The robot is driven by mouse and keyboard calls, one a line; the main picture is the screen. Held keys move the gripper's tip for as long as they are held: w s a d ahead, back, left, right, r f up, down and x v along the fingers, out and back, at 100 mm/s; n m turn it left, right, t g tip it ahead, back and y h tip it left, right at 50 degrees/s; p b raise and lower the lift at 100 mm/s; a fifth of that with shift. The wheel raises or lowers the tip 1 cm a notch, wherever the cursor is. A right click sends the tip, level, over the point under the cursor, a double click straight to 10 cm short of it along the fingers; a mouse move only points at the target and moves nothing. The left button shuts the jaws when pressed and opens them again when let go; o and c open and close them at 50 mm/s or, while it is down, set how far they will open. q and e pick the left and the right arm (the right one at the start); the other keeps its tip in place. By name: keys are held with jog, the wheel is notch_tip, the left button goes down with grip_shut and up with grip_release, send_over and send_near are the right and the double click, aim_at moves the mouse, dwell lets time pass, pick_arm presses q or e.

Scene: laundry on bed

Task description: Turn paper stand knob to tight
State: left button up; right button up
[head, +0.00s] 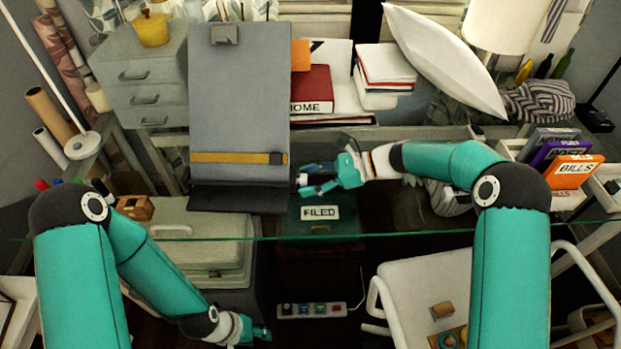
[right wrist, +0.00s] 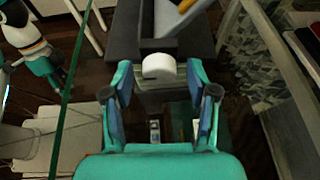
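The grey paper stand (head: 239,90) stands upright on the glass desk, with a yellow strap across its lower part. In the right wrist view its dark base (right wrist: 128,40) carries a pale, rounded knob (right wrist: 158,66) on the side facing me. My right gripper (head: 312,180) is at the stand's lower right side. Its fingers (right wrist: 160,80) are open, one on each side of the knob, with visible gaps. Whether the knob is tight cannot be told. My left gripper (head: 262,333) hangs low at the bottom, away from the stand; its fingers are too small to read.
The glass desk's front edge (head: 400,234) runs below my right forearm. A box labelled FILED (head: 320,213) shows just below my right gripper. Books (head: 312,92) and papers lie behind it. A tray with an orange BILLS box (head: 575,171) is at the right.

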grip_shut()
jog(key=shift+w+f+m+g+b, duration=0.1)
jog(key=shift+m+g+b, duration=0.75)
jog(key=shift+m, duration=0.25)
jog(key=shift+m+g+y+b, duration=0.4)
jog(key=shift+m+g+b, duration=0.25)
jog(key=shift+m, duration=0.55)
jog(key=shift+g, duration=0.3)
jog(key=shift+o, duration=0.2)
grip_release()
